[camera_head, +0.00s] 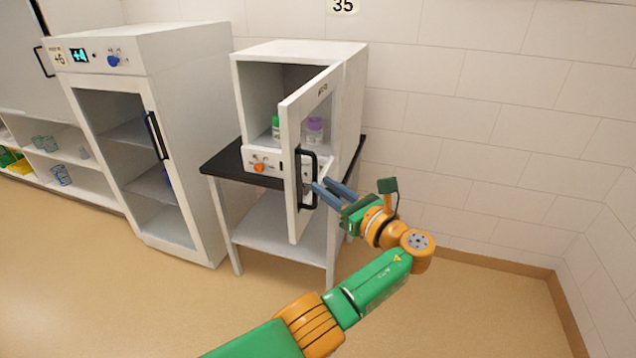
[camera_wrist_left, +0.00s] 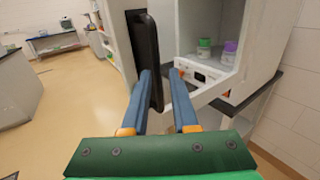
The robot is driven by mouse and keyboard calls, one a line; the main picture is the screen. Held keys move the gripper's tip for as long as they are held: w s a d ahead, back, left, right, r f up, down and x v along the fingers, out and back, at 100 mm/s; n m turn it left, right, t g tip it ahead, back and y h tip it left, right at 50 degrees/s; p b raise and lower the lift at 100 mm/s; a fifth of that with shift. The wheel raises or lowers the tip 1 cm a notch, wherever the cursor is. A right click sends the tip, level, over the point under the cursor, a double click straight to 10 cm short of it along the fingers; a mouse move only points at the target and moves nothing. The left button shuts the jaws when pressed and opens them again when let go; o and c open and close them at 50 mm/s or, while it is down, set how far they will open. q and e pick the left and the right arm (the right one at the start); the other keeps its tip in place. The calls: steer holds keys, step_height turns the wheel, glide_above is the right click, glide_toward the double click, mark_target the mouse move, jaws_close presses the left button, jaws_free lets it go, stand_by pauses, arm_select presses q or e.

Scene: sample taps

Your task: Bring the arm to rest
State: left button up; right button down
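My left gripper (camera_head: 322,184) reaches in from the right of the open cabinet door (camera_head: 302,150), its fingertips close to the black door handle (camera_head: 313,180). In the left wrist view the two blue fingers (camera_wrist_left: 160,72) are apart, with nothing clearly clamped between them. The handle (camera_wrist_left: 144,45) stands behind the left finger and partly in the gap; I cannot tell whether they touch. My left arm (camera_head: 375,285) is stretched forward from the bottom of the head view. My right gripper is out of view.
The small white cabinet (camera_head: 300,50) on a black-topped stand (camera_head: 222,165) holds a green-capped jar (camera_head: 276,128) and a purple-capped jar (camera_head: 314,130). A taller closed cabinet (camera_head: 165,70) stands to its left. The floor (camera_head: 480,300) at the right is clear, up to the tiled wall.

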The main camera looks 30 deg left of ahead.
arm_select(q)
steer(key=v, duration=0.4)
steer(key=shift+b, duration=0.3)
steer(key=s+f+n+g+h, duration=0.1)
steer(key=s+f+h, duration=0.2)
steer(key=f, duration=0.9)
steer(key=s+f+n+g+h, duration=0.1)
steer(key=s+f+h, duration=0.15)
steer(key=f, duration=0.95)
steer(key=s+f+h, duration=0.2)
steer(key=f+h, duration=0.2)
steer(key=f, duration=0.8)
steer(key=s+d+f+n+g+h, duration=0.1)
steer(key=s+f+n+g+h, duration=0.4)
steer(key=s+f, duration=0.8)
steer(key=s+f+n+h, duration=0.1)
steer(key=s+f+n, duration=0.1)
steer(key=s+n, duration=0.4)
steer(key=s+a+f+n+h, duration=0.1)
steer(key=s+n, duration=0.6)
steer(key=s, duration=0.9)
steer(key=shift+f+t, duration=0.3)
steer(key=shift+f, duration=0.6)
